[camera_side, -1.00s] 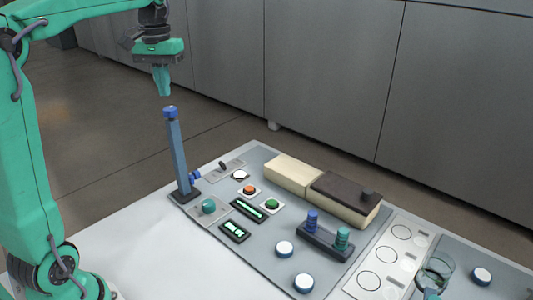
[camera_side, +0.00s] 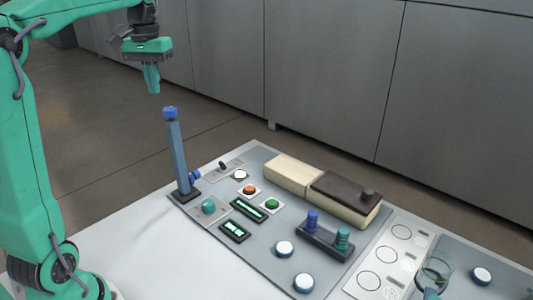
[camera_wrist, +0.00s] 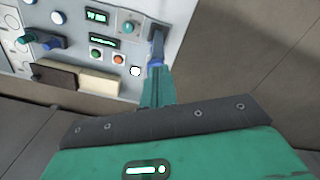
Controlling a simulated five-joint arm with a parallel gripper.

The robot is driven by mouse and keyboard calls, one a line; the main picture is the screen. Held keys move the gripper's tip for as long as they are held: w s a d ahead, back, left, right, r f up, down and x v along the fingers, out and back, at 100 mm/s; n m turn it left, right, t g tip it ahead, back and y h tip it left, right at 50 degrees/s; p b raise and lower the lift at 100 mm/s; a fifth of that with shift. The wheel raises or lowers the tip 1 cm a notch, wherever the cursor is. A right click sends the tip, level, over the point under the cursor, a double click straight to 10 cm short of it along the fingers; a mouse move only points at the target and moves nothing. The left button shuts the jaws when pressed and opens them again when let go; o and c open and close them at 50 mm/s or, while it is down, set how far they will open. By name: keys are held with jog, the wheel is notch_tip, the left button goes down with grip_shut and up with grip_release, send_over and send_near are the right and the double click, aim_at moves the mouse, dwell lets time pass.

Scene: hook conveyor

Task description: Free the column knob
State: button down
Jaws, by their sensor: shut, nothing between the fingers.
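The blue column (camera_side: 176,155) stands upright on a dark base at the left edge of the grey panel. It has a bright blue cap (camera_side: 170,112) on top and a small blue side knob (camera_side: 195,176) low on its right side. My gripper (camera_side: 153,90) is shut and empty, above and slightly left of the cap, with a visible gap to it. In the wrist view my shut fingers (camera_wrist: 157,90) point toward the column and hide part of it. A blue part shows just beyond the fingertips, but I cannot tell whether it is the cap or the side knob.
The panel holds a teal knob (camera_side: 208,206), an orange button (camera_side: 249,189), a green button (camera_side: 272,204) and lit displays (camera_side: 234,231). A cream block (camera_side: 291,174) with a dark-topped neighbour (camera_side: 345,191) lies at the back. Air around the column's top is clear.

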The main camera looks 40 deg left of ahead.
aim_at(170, 112)
notch_tip(170, 112, down, 6)
jog(key=shift+f, duration=0.15)
dwell(0.5)
jog(key=shift+w, duration=0.25)
dwell(0.9)
jog(key=shift+w+d, duration=0.25)
jog(key=shift+d, duration=0.3)
jog(key=shift+w+d, duration=0.4)
jog(key=shift+d, duration=0.1)
dwell(0.5)
jog(key=shift+s, duration=0.1)
dwell(0.4)
jog(key=shift+s+d, duration=0.15)
jog(key=shift+d, duration=0.15)
